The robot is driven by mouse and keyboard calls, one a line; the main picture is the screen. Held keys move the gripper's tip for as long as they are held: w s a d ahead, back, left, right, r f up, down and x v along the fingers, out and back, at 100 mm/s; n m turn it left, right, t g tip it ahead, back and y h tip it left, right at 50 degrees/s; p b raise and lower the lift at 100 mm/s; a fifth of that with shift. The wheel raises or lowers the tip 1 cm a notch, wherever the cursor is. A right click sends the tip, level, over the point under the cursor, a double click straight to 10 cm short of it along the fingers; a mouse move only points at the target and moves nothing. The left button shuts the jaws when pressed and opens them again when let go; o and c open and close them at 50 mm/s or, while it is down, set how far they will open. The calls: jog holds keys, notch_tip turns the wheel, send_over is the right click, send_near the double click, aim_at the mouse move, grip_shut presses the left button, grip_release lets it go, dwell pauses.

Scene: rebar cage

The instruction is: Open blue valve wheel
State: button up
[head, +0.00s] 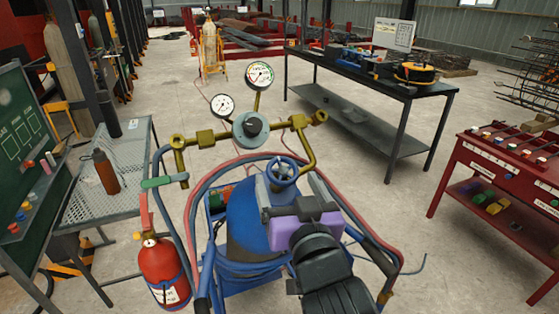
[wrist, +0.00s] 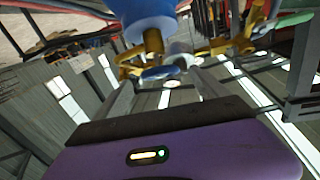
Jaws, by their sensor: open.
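The blue valve wheel (head: 284,169) sits on top of the blue gas cylinder (head: 248,222) in the head view. In the wrist view the wheel (wrist: 160,72) shows edge-on below a brass stem, with the cylinder (wrist: 146,14) at the top of the picture. My gripper (head: 289,181), with a purple body, is open. Its two grey fingers point at the wheel, one on either side in the head view. In the wrist view the wheel also lies between the lines of the fingers (wrist: 163,92). I cannot tell whether a finger touches the wheel.
A brass manifold with gauges (head: 260,74) and a grey-blue knob (head: 251,127) stands just behind the wheel. Red and blue hoses (head: 192,215) arch around the cylinder. A red fire extinguisher (head: 163,270) stands left, a mesh table (head: 92,205) beyond it. A red bench (head: 515,170) is right.

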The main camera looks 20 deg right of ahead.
aim_at(281, 167)
jog(key=w, duration=0.2)
jog(key=w+d, duration=0.1)
jog(key=w, duration=0.1)
jog(key=w+p, duration=0.1)
jog(key=w, duration=0.2)
jog(key=shift+w+d, duration=0.1)
jog(key=shift+d, duration=0.05)
jog(key=c, duration=1.4)
jog(key=shift+o, duration=0.2)
